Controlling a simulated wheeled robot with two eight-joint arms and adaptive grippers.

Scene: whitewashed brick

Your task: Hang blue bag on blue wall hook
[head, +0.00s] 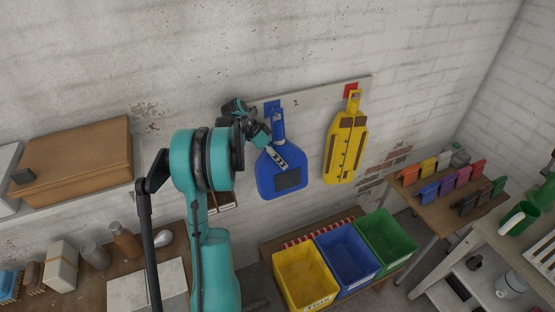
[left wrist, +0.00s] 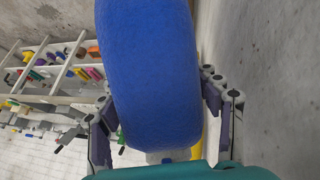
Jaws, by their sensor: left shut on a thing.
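The blue bag (head: 283,183) is held upright against the wall rail, its narrow loop handle at the top. My left gripper (head: 276,157) is shut on the bag's upper body. The blue wall hook (head: 271,107) sits on the rail right at the top of the handle. I cannot tell whether the loop is around the hook or just in front of it. In the left wrist view the blue bag (left wrist: 150,75) fills the space between the fingers (left wrist: 160,115), and the hook is not visible there. My right gripper is not in view.
A yellow bag (head: 345,147) hangs by a red hook (head: 351,90) to the right on the pale rail (head: 310,98). Yellow, blue and green bins (head: 305,278) stand below. A shelf with a brown case (head: 78,165) is on the left. A table with colourful items (head: 450,195) stands right.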

